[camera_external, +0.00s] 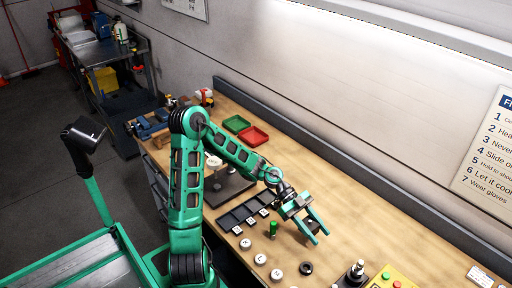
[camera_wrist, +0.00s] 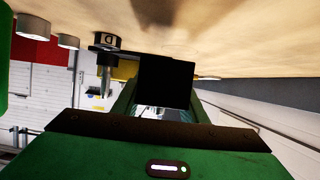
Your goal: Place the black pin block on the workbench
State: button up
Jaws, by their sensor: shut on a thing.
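The black pin block (camera_wrist: 166,80) shows as a dark square in the middle of the wrist view, held at my gripper's tip. In the outside view the black pin block (camera_external: 312,226) is a small dark shape between the green fingers. My gripper (camera_external: 317,232) is shut on it, over the wooden workbench (camera_external: 385,220). The bench top fills the upper part of the wrist view (camera_wrist: 240,25). Whether the block touches the bench I cannot tell. Its pins, if any, are hidden.
A row of dark trays with white labels (camera_external: 246,212) lies left of my gripper. A green cylinder (camera_external: 273,229), several white round pieces (camera_external: 277,274) and a black ring (camera_external: 306,268) stand nearby. A yellow button box (camera_external: 391,279) is at front right.

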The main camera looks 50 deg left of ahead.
aim_at(312, 225)
jog(key=shift+f, duration=2.25)
jog(key=o, duration=1.5)
jog(key=shift+c, duration=0.2)
jog(key=shift+a, duration=0.1)
jog(key=shift+a+r, duration=0.2)
jog(key=shift+a, duration=0.05)
jog(key=v, duration=0.2)
jog(key=shift+a, duration=0.35)
jog(key=r, duration=0.7)
jog(key=shift+d, duration=0.2)
